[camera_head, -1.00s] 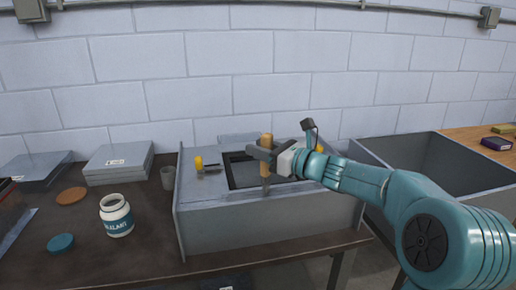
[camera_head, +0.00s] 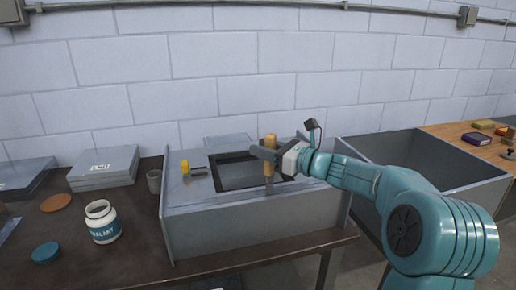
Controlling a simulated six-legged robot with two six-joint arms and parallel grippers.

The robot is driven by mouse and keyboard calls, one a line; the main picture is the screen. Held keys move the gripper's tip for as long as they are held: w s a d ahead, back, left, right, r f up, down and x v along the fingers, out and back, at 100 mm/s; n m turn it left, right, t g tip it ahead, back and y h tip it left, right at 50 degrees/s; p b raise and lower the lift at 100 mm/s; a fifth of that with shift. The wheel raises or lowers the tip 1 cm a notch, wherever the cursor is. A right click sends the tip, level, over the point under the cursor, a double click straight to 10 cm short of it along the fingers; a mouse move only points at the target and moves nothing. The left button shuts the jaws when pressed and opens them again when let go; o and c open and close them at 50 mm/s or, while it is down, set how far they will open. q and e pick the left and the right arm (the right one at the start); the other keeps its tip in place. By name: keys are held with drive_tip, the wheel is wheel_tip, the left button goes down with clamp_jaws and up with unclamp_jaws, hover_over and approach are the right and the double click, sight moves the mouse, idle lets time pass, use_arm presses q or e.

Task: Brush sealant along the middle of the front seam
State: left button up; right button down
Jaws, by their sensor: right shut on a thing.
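My right gripper (camera_head: 268,154) is shut on the wooden handle of a brush (camera_head: 270,145), held upright with its bristle end down at the front upper edge of the grey sheet-metal duct (camera_head: 215,230). I cannot tell whether the bristles touch the front seam (camera_head: 225,200). The duct has a dark-edged rectangular opening (camera_head: 240,175) in its top. The open white sealant jar (camera_head: 102,222) stands on the bench at left. My left gripper is not in view.
A blue lid (camera_head: 46,252), a brown disc (camera_head: 56,203), a grey cup (camera_head: 154,181) and stacked metal sheets (camera_head: 105,165) lie left of the duct. A yellow-handled tool (camera_head: 187,168) is on its top. A large open grey bin (camera_head: 400,155) stands at right.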

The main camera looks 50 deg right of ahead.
drive_tip(key=shift+s+d, duration=0.25)
drive_tip(key=shift+d, duration=0.1)
drive_tip(key=shift+s+d+p, duration=0.25)
drive_tip(key=shift+s+d, duration=0.15)
drive_tip(key=shift+d, duration=0.25)
drive_tip(key=shift+s+d+p, duration=0.25)
drive_tip(key=shift+s+d, duration=0.15)
drive_tip(key=shift+d, duration=0.25)
drive_tip(key=d, duration=0.1)
drive_tip(key=s+d+p, duration=0.1)
drive_tip(key=shift+s+d+r, duration=0.1)
drive_tip(key=shift+s+d, duration=0.2)
drive_tip(key=shift+d+p, duration=0.1)
drive_tip(key=shift+p, duration=0.2)
